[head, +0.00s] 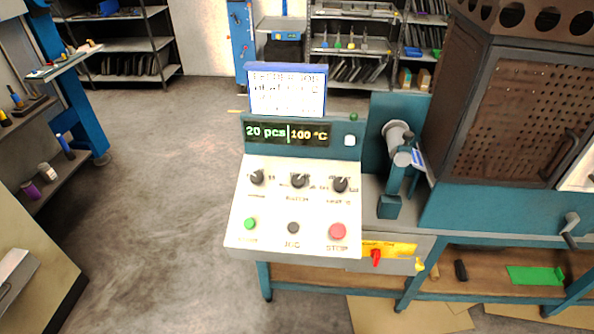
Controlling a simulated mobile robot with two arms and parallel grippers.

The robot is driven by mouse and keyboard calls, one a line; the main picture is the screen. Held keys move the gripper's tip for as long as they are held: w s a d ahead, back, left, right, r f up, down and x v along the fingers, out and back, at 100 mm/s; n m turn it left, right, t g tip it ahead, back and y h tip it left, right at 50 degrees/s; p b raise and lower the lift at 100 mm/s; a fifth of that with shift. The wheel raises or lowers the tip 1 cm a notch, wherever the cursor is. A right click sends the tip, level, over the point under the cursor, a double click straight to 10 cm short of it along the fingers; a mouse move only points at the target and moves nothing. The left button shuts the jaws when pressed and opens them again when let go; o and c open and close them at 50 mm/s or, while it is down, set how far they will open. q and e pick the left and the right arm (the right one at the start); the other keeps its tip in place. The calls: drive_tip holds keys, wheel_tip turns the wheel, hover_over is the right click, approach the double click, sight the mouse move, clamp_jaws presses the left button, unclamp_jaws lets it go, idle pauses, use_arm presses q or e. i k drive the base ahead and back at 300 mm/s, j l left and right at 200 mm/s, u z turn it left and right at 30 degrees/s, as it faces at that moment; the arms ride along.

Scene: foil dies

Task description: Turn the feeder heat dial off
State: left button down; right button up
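A cream control panel (268,207) stands in the middle of the head view. Three black dials sit in a row on it: a left dial (257,177), a middle dial (298,180) and a right dial (340,184). Their labels are too small to read surely, so I cannot tell which is the feeder heat dial or where each pointer is set. The display (287,133) above reads 20 pcs and 100 °C. Neither of my grippers is in view.
A red rotary switch (376,257) sits on a yellow plate lower right. A brown perforated cabinet (515,120) stands at right. Floor at left is clear.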

sight(340, 184)
drive_tip(key=i+l+z, duration=0.15)
drive_tip(key=l, duration=0.25)
drive_tip(key=i+l+z, duration=0.2)
drive_tip(key=l, duration=0.15)
drive_tip(key=i+l+z, duration=0.15)
drive_tip(key=i+l, duration=0.1)
drive_tip(key=l, duration=0.1)
